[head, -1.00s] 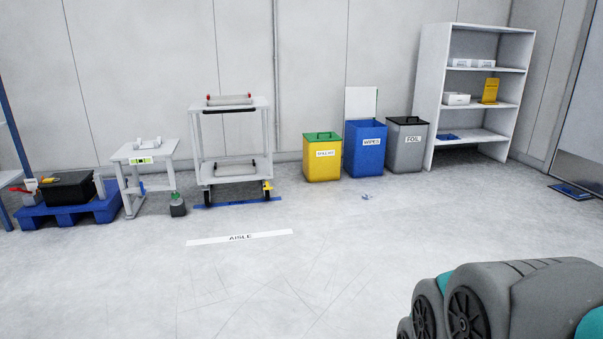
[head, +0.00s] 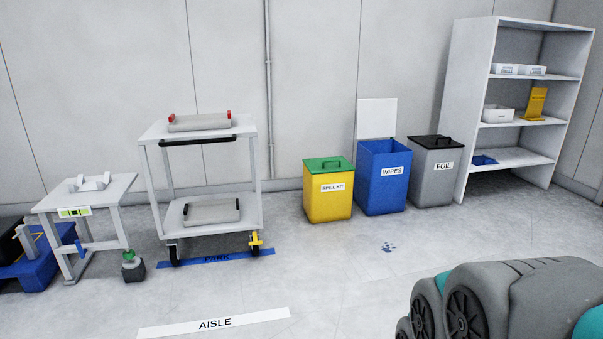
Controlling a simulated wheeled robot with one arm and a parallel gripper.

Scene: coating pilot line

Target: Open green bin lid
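The bin with the green lid (head: 327,164) is yellow (head: 330,205) and labelled SPILL KIT. It stands on the floor against the back wall, near the middle of the head view. Its green lid lies flat and closed, with a handle on top. My gripper is not visible in the head view; only a grey and teal part of my own body shows at the lower right.
Touching or close beside it, a blue WIPES bin (head: 382,190) has its white lid (head: 376,118) raised. A grey FOIL bin (head: 430,180) is shut. A white cart (head: 205,232) stands left. Shelves (head: 460,110) stand right. The floor before the bins is mostly clear, with small bits (head: 388,247).

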